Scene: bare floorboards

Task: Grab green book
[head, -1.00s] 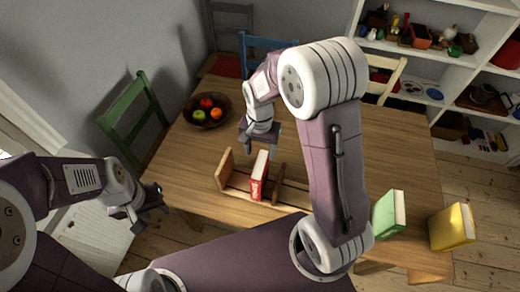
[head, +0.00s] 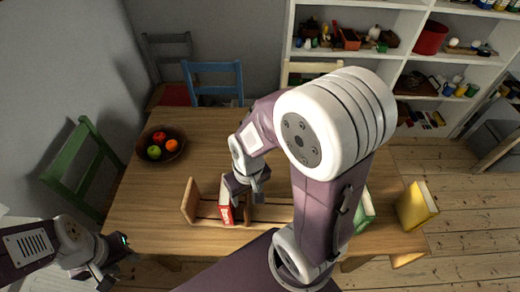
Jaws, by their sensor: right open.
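The green book (head: 366,212) stands on the right part of the wooden table, mostly hidden behind my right arm. My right gripper (head: 246,196) is open and well to the left of the green book. It hangs over the wooden book rack, close to the red book, and covers part of it; I cannot tell if they touch. My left gripper (head: 103,278) is at the lower left, off the table's left front corner and far from the green book. Its jaw gap is not clear.
The red book (head: 226,207) stands in the wooden book rack (head: 190,202). A yellow book (head: 417,207) stands at the table's right edge. A fruit bowl (head: 172,156) is at the back left. Chairs surround the table; the back middle of the table is clear.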

